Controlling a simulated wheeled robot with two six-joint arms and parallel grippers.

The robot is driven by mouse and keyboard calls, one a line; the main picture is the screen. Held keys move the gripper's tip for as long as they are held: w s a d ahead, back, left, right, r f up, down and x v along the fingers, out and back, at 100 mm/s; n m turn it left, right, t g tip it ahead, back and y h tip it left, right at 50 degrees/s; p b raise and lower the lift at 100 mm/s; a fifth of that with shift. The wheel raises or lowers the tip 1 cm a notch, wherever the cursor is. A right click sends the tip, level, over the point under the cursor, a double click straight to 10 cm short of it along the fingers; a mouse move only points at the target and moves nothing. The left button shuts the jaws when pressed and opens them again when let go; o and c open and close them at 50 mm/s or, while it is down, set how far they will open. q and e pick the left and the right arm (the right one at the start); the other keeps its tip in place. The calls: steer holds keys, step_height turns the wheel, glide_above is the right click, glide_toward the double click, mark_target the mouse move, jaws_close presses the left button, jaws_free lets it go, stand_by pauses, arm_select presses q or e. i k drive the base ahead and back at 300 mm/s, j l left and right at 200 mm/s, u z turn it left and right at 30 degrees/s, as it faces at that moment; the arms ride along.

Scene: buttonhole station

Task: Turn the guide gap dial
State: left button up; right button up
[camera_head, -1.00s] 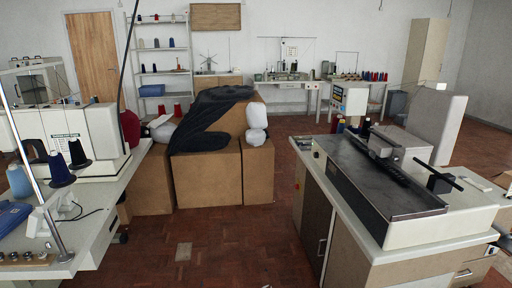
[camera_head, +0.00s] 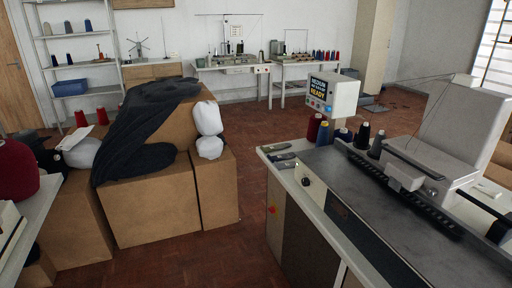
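The buttonhole machine (camera_head: 375,190) stands at the right, with a dark flat bed, a black toothed rail and a pale head. A small round dark knob (camera_head: 305,182) sits on the left end of its pale body; I cannot tell whether it is the guide gap dial. A small screen box (camera_head: 332,94) with lit text stands behind the bed. Neither of my grippers is in view.
Thread cones (camera_head: 362,135) stand behind the bed. A red button (camera_head: 271,210) is on the cabinet front. Cardboard boxes (camera_head: 150,212) with dark cloth (camera_head: 145,130) stand left. Brick-coloured floor (camera_head: 205,262) is clear between the boxes and the machine's cabinet.

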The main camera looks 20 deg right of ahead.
mark_target(306, 181)
steer(key=i+z, duration=0.1)
steer(key=i, duration=0.85)
steer(key=i+j+z, duration=0.15)
steer(key=i, duration=0.85)
steer(key=i+z, duration=0.65)
steer(key=z, duration=0.2)
steer(key=i+j+z, duration=0.25)
steer(key=z, duration=0.15)
steer(key=i+z, duration=0.2)
steer(key=z, duration=0.15)
steer(key=i+j+z, duration=0.15)
steer(key=z, duration=0.15)
steer(key=i+j+z, duration=0.1)
steer(key=z, duration=1.8)
steer(key=i+j, duration=0.05)
steer(key=j, duration=0.05)
